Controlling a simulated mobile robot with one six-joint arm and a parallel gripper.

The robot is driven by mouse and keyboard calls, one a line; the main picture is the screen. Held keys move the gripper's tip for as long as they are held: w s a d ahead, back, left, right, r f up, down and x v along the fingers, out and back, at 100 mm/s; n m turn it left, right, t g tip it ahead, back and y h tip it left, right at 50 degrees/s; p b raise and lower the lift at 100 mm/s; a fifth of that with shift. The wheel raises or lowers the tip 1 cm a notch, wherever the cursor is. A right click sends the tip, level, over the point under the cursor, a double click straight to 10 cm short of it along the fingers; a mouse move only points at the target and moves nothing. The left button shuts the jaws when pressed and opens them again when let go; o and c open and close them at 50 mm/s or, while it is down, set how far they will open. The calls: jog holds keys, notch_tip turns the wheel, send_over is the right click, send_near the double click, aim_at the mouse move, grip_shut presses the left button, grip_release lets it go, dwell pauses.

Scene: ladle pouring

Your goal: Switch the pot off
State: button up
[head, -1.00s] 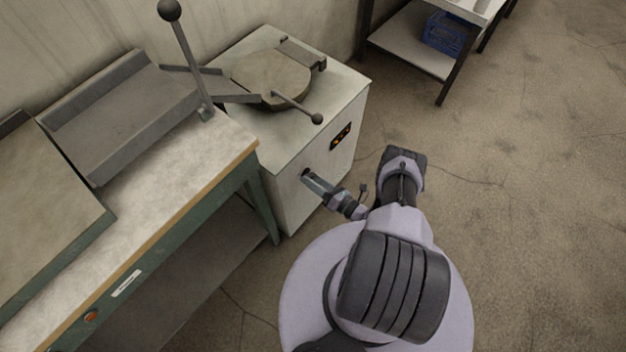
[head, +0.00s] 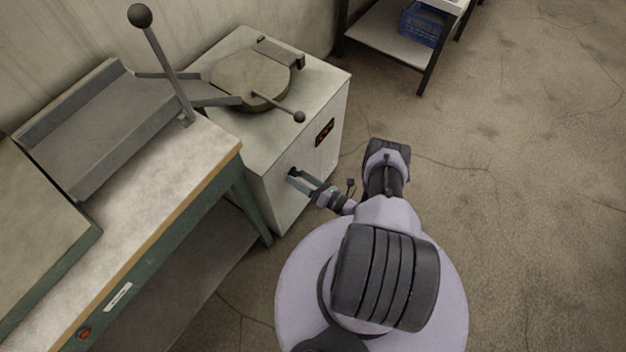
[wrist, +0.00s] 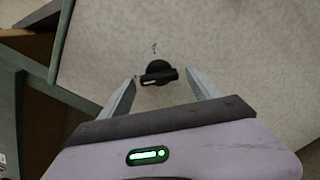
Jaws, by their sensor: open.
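The pot (head: 307,165) is a white cabinet with a round lid (head: 250,80) that lies closed on its top. A dark panel (head: 325,131) with faint orange marks is on its front. A black knob (wrist: 158,73) sits on the pot's front face, its pointer bar lying nearly level in the wrist view. My gripper (wrist: 161,78) is open, with one finger on each side of the knob and visible gaps between. In the head view my gripper (head: 299,180) is at the lower left of the pot's front. I cannot tell the fingers' depth relative to the knob.
A green-framed table (head: 190,165) with a metal tray (head: 110,125) and a ball-ended lever (head: 165,65) stands close left of the pot. A shelf (head: 390,45) with a blue crate (head: 420,25) is at the back right. The floor (head: 530,200) to the right is clear.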

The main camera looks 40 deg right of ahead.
jog(key=v, duration=1.7)
jog(key=shift+s, duration=0.25)
jog(key=shift+d+r, duration=0.1)
